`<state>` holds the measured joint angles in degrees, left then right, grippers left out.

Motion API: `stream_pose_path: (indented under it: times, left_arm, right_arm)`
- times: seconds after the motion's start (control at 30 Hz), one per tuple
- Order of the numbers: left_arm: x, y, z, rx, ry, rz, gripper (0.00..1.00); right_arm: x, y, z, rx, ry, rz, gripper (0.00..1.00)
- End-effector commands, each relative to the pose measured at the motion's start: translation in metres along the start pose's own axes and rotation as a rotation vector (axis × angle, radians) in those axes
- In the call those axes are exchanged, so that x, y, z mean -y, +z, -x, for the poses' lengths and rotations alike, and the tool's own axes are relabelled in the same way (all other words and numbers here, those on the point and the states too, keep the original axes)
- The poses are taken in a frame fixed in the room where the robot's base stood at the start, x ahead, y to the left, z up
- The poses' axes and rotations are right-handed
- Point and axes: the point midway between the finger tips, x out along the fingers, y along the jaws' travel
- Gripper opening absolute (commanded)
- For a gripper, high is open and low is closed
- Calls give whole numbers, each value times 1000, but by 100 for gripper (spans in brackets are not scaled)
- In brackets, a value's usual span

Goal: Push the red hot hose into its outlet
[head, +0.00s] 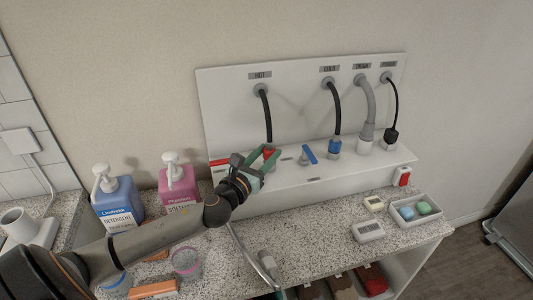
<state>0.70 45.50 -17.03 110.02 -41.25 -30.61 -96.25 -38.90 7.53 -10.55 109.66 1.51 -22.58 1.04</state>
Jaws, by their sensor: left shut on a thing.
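The hot hose is a black hose (268,118) that drops from the wall plate under the HOT label (260,75). Its red end (268,152) sits low, at the box-like ledge. My left gripper (263,157) is at this red end, its green-tipped fingers on either side of it, shut on it. The fingers hide much of the red end and the outlet below, so I cannot tell whether the end is seated. A red lever (219,162) shows just left of the gripper. My right gripper is not in view.
To the right stand a blue tap lever (309,153), a blue-ended hose (334,146), a grey drain hose (367,120) and a black plug (391,135). Detergent (119,200) and pink softener (177,184) bottles stand left. A white tray (416,222) is at the right.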

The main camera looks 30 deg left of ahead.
Motion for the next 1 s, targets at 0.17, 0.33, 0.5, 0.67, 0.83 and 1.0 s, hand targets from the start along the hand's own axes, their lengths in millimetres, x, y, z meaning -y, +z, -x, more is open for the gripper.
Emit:
stream_pose_path:
  times: [0.17,0.33,0.5,0.67,0.83,1.0]
  left_arm:
    - [0,-6,0,0,0,0,0]
    - [0,-10,0,0,-1,1,0]
    - [0,-13,0,-1,-1,1,0]
    - [0,-13,0,-3,-1,1,0]
    - [0,-14,0,-3,0,2,53]
    - [0,-13,0,-2,0,1,72]
  right_arm:
    - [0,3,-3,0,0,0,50]
    - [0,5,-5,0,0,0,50]
    - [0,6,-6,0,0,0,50]
    - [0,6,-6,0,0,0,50]
    - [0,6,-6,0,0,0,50]
    - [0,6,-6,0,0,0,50]
